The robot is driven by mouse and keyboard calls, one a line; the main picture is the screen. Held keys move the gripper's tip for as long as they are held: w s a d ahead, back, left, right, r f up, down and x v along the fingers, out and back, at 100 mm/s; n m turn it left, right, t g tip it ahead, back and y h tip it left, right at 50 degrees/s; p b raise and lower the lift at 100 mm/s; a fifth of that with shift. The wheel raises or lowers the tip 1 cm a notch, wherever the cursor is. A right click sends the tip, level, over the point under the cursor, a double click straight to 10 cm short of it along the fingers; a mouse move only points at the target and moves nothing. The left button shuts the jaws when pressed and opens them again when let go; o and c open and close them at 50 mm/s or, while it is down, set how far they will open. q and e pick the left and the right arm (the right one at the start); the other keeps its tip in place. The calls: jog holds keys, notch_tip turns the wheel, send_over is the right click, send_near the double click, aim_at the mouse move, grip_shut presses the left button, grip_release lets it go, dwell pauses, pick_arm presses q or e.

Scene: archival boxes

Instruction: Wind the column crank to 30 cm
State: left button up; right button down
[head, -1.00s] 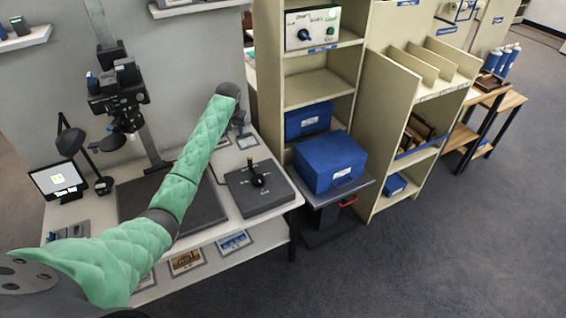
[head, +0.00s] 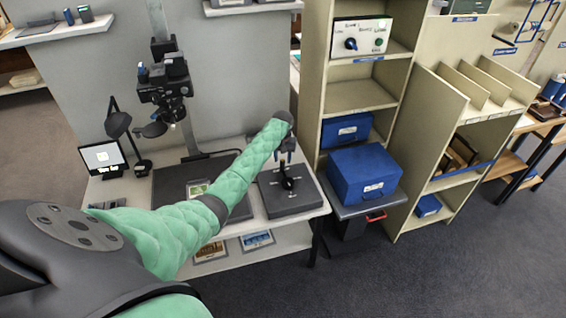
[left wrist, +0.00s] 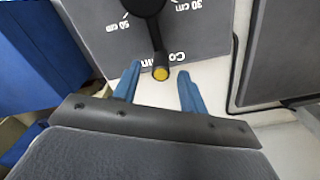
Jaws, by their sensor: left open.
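The crank box (head: 290,203) is a dark grey block at the right end of the white table. Its black crank (head: 288,184) shows beneath my left gripper (head: 288,156). The open blue fingers of my left gripper (left wrist: 159,78) stand either side of the knob, with gaps visible. Contact cannot be seen. White marks "30 cm" and "50 cm" show on the box top (left wrist: 100,30); the knob points toward neither. The column (head: 158,25) carries a black camera unit (head: 165,85). My right gripper is out of view.
A small lit screen (head: 103,157) and a black lamp (head: 118,124) stand left on the table. Blue boxes (head: 364,175) sit to the right, by beige shelving (head: 312,80). Grey floor (head: 440,275) is open in front.

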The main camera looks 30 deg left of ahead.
aim_at(283, 163)
pick_arm(q)
jog(key=shift+f+p, duration=0.3)
jog(key=shift+f, duration=1.45)
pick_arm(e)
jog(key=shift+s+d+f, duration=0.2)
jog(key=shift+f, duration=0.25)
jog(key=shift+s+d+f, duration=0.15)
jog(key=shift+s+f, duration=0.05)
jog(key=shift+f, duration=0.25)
pick_arm(q)
grip_shut()
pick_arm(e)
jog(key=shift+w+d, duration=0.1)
pick_arm(q)
jog(key=shift+w, duration=0.1)
